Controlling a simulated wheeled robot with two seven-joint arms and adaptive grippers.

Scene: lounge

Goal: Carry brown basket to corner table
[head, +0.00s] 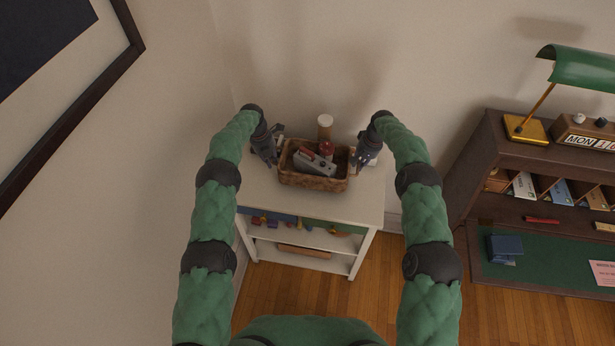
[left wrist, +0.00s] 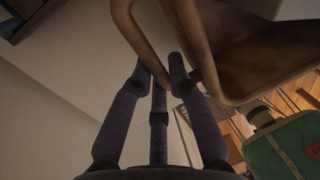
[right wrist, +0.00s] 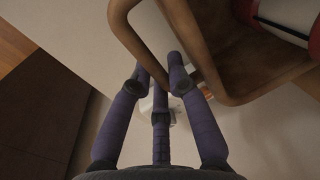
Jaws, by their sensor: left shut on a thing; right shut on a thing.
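The brown basket (head: 312,182) is over the top of the white corner table (head: 366,200); I cannot tell whether it touches the top. It looks level and holds a grey object (head: 316,164) and a red one (head: 327,148). My left gripper (head: 274,154) is shut on the handle at the basket's left end; the handle (left wrist: 137,35) passes between the fingers in the left wrist view. My right gripper (head: 361,156) is shut on the handle at the right end, and this handle (right wrist: 128,35) shows between the fingers in the right wrist view.
A jar with a tan top (head: 325,122) is behind the basket. The table's shelves hold small coloured things and a tan tray (head: 304,251). Walls close the back and left. A dark desk (head: 470,180) with a green lamp (head: 580,68) stands to the right.

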